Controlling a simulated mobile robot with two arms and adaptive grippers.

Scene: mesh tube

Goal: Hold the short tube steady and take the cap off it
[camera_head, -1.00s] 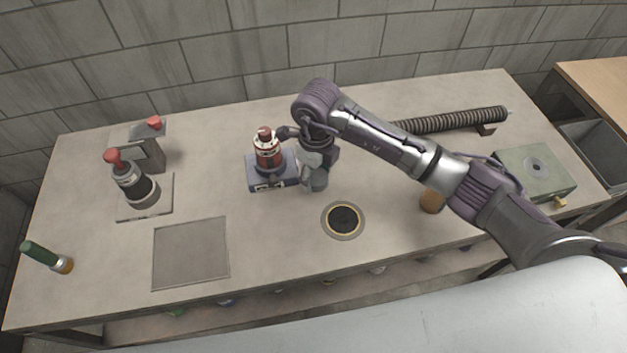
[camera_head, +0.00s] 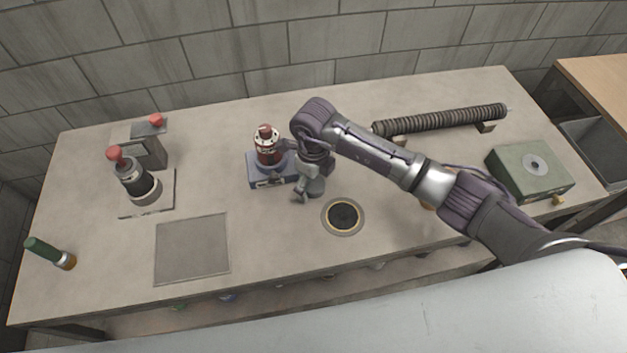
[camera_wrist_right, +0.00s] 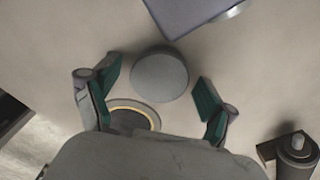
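A short red tube (camera_head: 267,147) with a pale band and a red cap (camera_head: 264,131) stands upright in a blue block (camera_head: 262,183). A short green tube (camera_head: 41,246) with a brownish end lies at the left front. I cannot tell which is the task's tube. My right gripper (camera_head: 306,192) is just right of the blue block, pointing down. In the right wrist view its fingers are spread, with a grey round disc (camera_wrist_right: 160,78) between or below them; contact cannot be told. My left gripper is not in view.
A dark device with a red knob (camera_head: 115,153) stands at the left. A flat grey plate (camera_head: 192,249) lies in front. A round yellow-rimmed hole (camera_head: 343,216) is right of my gripper. A long ribbed tube (camera_head: 440,120) and a green box (camera_head: 530,172) are at the right.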

